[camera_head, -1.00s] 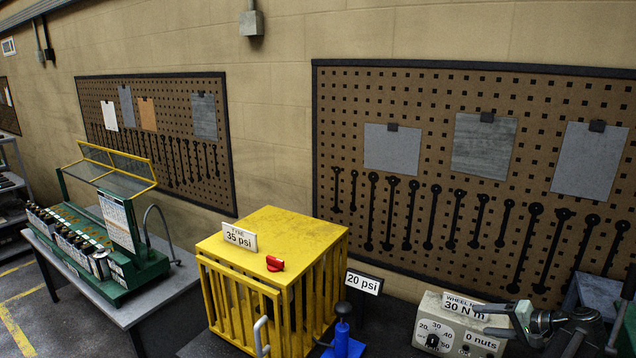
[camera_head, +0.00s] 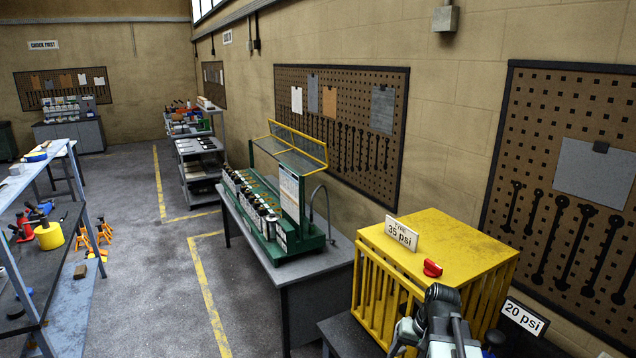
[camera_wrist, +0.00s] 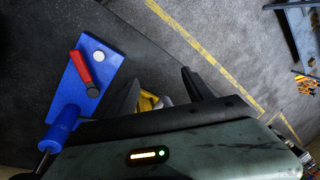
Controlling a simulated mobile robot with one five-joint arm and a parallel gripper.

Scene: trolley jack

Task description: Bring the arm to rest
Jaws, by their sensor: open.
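My arm (camera_head: 440,322) shows at the bottom of the head view, folded up in front of the yellow cage (camera_head: 436,246); my fingertips are not clear there. In the wrist view my gripper (camera_wrist: 160,92) is open, its two dark fingers apart. A small yellow and pale thing shows between and beyond the fingers; I cannot tell what it is. A blue device with a red lever (camera_wrist: 84,78) lies left of the fingers, apart from them.
The cage bears a 35 psi sign (camera_head: 402,233) and a red knob (camera_head: 432,268). A grey bench (camera_head: 300,272) with a green rack (camera_head: 272,215) stands left of it. A shelf (camera_head: 40,225) stands far left. The grey floor (camera_head: 150,290) between is clear.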

